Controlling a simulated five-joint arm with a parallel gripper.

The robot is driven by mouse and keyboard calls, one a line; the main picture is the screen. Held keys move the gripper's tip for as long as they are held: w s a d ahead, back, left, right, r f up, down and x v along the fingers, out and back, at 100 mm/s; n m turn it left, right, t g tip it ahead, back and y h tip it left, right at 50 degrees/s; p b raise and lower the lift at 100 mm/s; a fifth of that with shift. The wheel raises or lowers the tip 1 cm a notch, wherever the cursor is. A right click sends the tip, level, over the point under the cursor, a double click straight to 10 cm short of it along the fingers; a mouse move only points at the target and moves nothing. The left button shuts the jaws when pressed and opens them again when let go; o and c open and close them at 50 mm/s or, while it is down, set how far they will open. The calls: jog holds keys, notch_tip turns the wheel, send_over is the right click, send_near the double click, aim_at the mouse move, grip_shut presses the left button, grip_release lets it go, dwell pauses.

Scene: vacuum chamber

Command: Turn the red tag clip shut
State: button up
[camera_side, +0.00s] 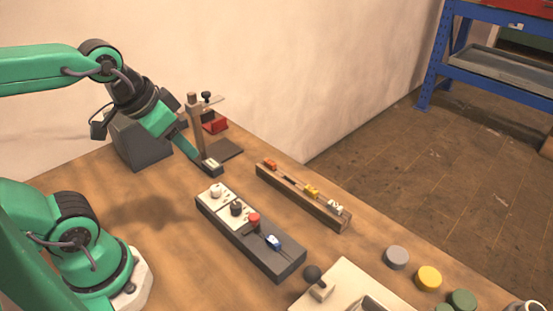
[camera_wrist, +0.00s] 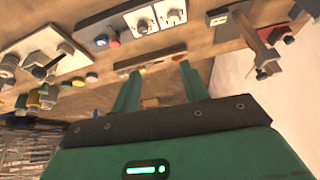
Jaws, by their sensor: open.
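The red tag clip (camera_side: 270,164) sits at the far left end of a narrow brown rail (camera_side: 290,196), with a yellow clip (camera_side: 311,190) and a white clip (camera_side: 335,207) farther along. In the wrist view the red clip (camera_wrist: 178,58) shows small beyond the right fingertip; its exact angle is too small to tell. My gripper (camera_side: 196,156) points down to the right, left of the rail and apart from the clip. In the wrist view its two green fingers (camera_wrist: 158,72) are spread with nothing between them.
A post stand (camera_side: 197,125) with a side arm rises close behind my gripper. A dark control box (camera_side: 262,250) with knobs, a red button and a blue switch lies in front of the rail. Grey (camera_side: 397,257) and yellow (camera_side: 428,278) discs lie at right.

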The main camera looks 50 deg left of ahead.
jog(key=w+d+f+m+g, duration=0.3)
jog(key=w+d+m, duration=0.2)
jog(key=m, duration=0.2)
jog(key=m+g, duration=0.2)
jog(key=m, duration=0.4)
send_near(256, 215)
jog(key=shift+w+a+f, duration=0.1)
jog(key=shift+a+f, duration=0.1)
jog(key=shift+a, duration=0.2)
jog(key=shift+w+d+f+m, duration=0.1)
jog(key=shift+d+f+m, duration=0.25)
jog(key=shift+m, duration=0.25)
jog(key=shift+f, duration=3.9)
grip_shut()
